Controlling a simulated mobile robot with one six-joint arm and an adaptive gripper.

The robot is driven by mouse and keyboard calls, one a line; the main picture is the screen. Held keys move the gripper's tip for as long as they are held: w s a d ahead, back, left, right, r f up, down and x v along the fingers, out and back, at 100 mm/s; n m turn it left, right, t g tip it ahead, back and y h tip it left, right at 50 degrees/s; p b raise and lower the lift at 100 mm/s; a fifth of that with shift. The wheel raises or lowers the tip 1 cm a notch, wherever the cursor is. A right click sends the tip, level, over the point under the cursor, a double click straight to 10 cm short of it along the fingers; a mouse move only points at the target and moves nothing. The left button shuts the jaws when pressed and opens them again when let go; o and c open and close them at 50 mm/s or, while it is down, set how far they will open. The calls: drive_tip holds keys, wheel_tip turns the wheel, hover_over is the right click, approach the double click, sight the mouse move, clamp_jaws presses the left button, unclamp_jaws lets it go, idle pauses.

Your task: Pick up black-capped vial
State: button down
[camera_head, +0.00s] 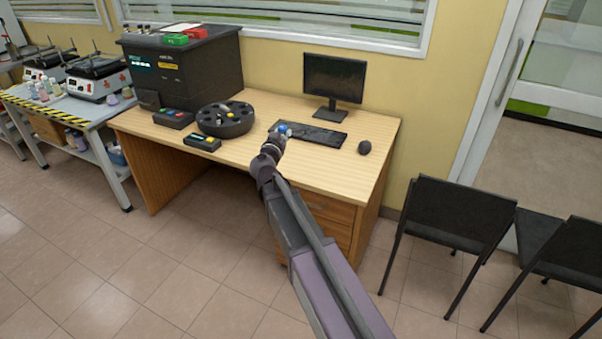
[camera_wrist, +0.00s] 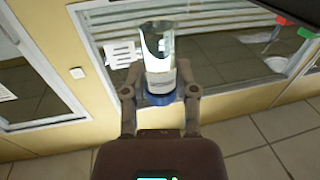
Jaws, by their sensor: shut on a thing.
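My gripper (camera_wrist: 160,92) is shut on a vial (camera_wrist: 160,68) in the wrist view. The vial is clear with a whitish label, and the cap end nearest my palm looks blue, not black. Its other end points away from my palm. In the head view my gripper (camera_head: 277,138) is above the wooden desk, in front of the keyboard, with a small blue spot at its tip. I cannot make out a black-capped vial there.
The desk (camera_head: 290,178) also bears a keyboard (camera_head: 312,134), a mouse (camera_head: 365,147), a monitor (camera_head: 334,78), a black analyser (camera_head: 190,68) and small button boxes (camera_head: 202,142). A bench (camera_head: 93,115) with bottles stands left. Black chairs (camera_head: 455,213) stand right.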

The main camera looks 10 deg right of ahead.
wheel_tip(320, 180, down, 10)
drive_tip(key=w+a+b, duration=0.1)
drive_tip(key=a+b, duration=0.1)
drive_tip(key=b, duration=0.7)
drive_tip(key=shift+f, duration=0.25)
drive_tip(key=shift+w, duration=0.2)
drive_tip(key=w+d+f+b, duration=0.1)
drive_tip(key=w, duration=0.1)
drive_tip(key=w+d+f+b, duration=0.1)
drive_tip(key=w+f+b, duration=0.1)
drive_tip(key=w, duration=0.1)
drive_tip(key=w+d+f+b, duration=0.1)
drive_tip(key=w+f+b, duration=0.1)
drive_tip(key=w, duration=0.1)
drive_tip(key=shift+d, duration=0.25)
drive_tip(key=shift+w+d+f, duration=0.1)
drive_tip(key=shift+w+d, duration=0.2)
drive_tip(key=shift+w, duration=0.15)
drive_tip(key=shift+w, duration=0.1)
drive_tip(key=shift+w+d+f+b, duration=0.4)
drive_tip(key=shift+w+f+b, duration=0.3)
drive_tip(key=shift+w+b, duration=0.15)
drive_tip(key=shift+w+d+f+b, duration=0.4)
drive_tip(key=shift+w+f+b, duration=0.35)
drive_tip(key=shift+w, duration=0.15)
